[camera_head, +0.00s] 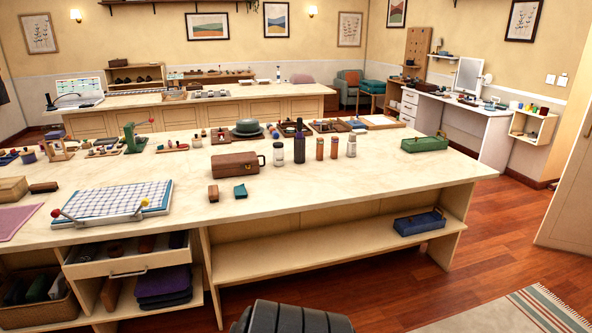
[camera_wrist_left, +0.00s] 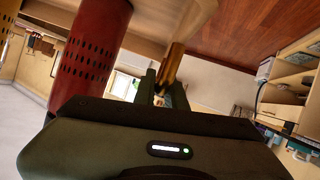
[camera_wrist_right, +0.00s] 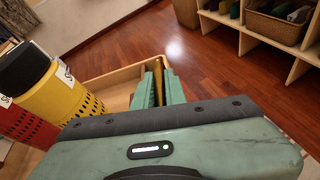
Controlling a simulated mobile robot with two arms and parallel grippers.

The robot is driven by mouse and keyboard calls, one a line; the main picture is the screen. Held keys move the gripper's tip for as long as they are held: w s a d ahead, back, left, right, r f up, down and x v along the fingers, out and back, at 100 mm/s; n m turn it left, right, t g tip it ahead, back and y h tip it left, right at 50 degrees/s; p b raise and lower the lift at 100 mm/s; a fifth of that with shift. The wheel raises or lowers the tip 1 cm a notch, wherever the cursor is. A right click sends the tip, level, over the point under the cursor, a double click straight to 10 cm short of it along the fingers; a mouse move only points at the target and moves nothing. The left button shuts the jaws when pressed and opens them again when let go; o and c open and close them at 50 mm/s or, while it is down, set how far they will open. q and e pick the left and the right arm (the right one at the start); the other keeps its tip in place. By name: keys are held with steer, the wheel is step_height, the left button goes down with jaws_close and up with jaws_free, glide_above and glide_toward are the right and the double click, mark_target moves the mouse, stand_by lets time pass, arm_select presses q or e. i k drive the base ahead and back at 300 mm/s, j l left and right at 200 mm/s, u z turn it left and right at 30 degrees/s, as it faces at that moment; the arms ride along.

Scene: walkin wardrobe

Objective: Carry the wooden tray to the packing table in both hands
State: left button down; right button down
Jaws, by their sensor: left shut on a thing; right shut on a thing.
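The wooden tray (camera_wrist_right: 122,74) shows in part in the right wrist view, with a pale wall and floor. My right gripper (camera_wrist_right: 155,84) is shut on its rim. A yellow perforated canister (camera_wrist_right: 68,98) with a black top and a red perforated canister (camera_wrist_right: 24,122) appear to stand in it. In the left wrist view my left gripper (camera_wrist_left: 165,88) is shut on a brown wooden part of the tray (camera_wrist_left: 173,62). A red perforated canister (camera_wrist_left: 92,48) is close beside it. The head view shows neither gripper nor the tray. I cannot tell which table is the packing table.
A long pale-topped table (camera_head: 330,190) stands ahead, crowded with bottles, boxes and a checked board (camera_head: 115,203); its front right top is clear. A second counter (camera_head: 220,98) stands behind it, and a white desk (camera_head: 455,115) at right. Wooden floor (camera_head: 490,240) is open at right.

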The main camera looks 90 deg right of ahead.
mark_target(402, 172)
steer(key=z, duration=1.25)
steer(key=l+z, duration=0.1)
steer(key=z, duration=0.25)
steer(key=l+z, duration=0.1)
steer(key=z, duration=0.25)
steer(key=l+z, duration=0.1)
steer(key=z, duration=0.25)
steer(key=i+l, duration=0.15)
steer(key=l, duration=0.4)
steer(key=i+l, duration=0.1)
steer(key=l, duration=0.45)
steer(key=i+l, duration=0.15)
steer(key=l, duration=0.4)
steer(key=i+l, duration=0.15)
steer(key=l, duration=0.4)
steer(key=i+l, duration=0.15)
steer(key=l, duration=0.4)
steer(key=i+l, duration=0.1)
steer(key=l, duration=0.45)
steer(key=i+l, duration=0.15)
steer(key=l, duration=0.4)
steer(key=i+l, duration=0.15)
steer(key=l, duration=0.4)
steer(key=i+j, duration=0.1)
steer(key=i, duration=0.85)
